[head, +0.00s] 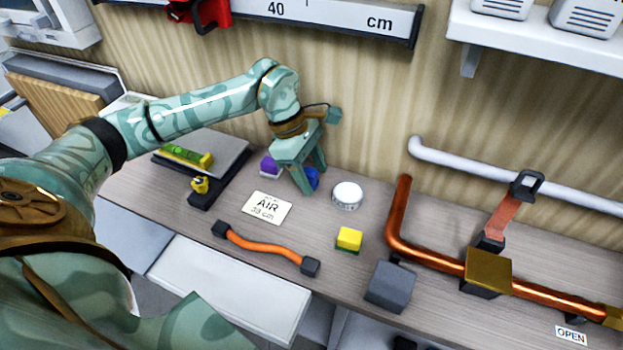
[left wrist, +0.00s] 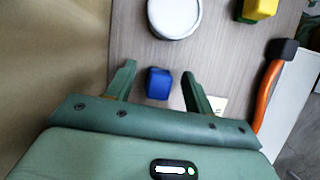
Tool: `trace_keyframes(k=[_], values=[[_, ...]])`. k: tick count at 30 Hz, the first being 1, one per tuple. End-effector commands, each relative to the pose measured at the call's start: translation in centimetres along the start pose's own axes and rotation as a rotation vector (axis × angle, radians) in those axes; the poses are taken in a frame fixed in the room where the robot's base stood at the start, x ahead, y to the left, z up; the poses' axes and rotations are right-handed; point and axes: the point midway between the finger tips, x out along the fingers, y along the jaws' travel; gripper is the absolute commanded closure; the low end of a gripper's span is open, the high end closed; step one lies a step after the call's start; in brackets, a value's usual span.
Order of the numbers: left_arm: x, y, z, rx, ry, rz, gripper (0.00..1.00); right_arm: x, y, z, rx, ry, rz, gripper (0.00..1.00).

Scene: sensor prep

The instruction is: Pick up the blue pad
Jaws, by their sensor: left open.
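The blue pad (head: 312,179) is on the wooden worktop, partly hidden behind a finger of my left gripper in the head view. In the left wrist view the blue pad (left wrist: 158,83) shows as a small rounded block between the two fingers, with a gap on each side. My left gripper (head: 309,187) is open and points down over the pad; it also shows in the left wrist view (left wrist: 159,72). I cannot tell whether the fingertips reach the worktop. My right gripper is not in view.
A purple block (head: 269,166) is just left of the gripper and a white round container (head: 347,196) just right. An AIR card (head: 266,208), a yellow block (head: 349,238), an orange cable (head: 265,246) and a grey block (head: 390,286) lie nearer. A copper pipe (head: 430,258) runs right.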

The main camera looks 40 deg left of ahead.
Motion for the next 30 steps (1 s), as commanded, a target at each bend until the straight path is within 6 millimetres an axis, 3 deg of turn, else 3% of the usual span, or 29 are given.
trace_keyframes(k=[2, 8, 13, 23, 30], values=[[1.0, 0.0, 0.0, -0.001, -0.001, -0.001, 0.47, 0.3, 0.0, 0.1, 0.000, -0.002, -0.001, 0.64], [0.8, 0.0, 0.0, 0.000, 0.000, 0.002, 0.47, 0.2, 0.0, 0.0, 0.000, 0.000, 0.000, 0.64], [0.8, 0.0, 0.0, 0.000, 0.000, 0.001, 0.95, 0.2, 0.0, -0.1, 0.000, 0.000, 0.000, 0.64], [0.7, 0.0, 0.1, 0.000, 0.000, 0.002, 0.96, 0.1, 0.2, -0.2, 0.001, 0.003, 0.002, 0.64], [-2.0, 0.1, 1.1, 0.002, 0.000, 0.007, 0.96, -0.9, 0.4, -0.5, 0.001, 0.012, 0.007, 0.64]])
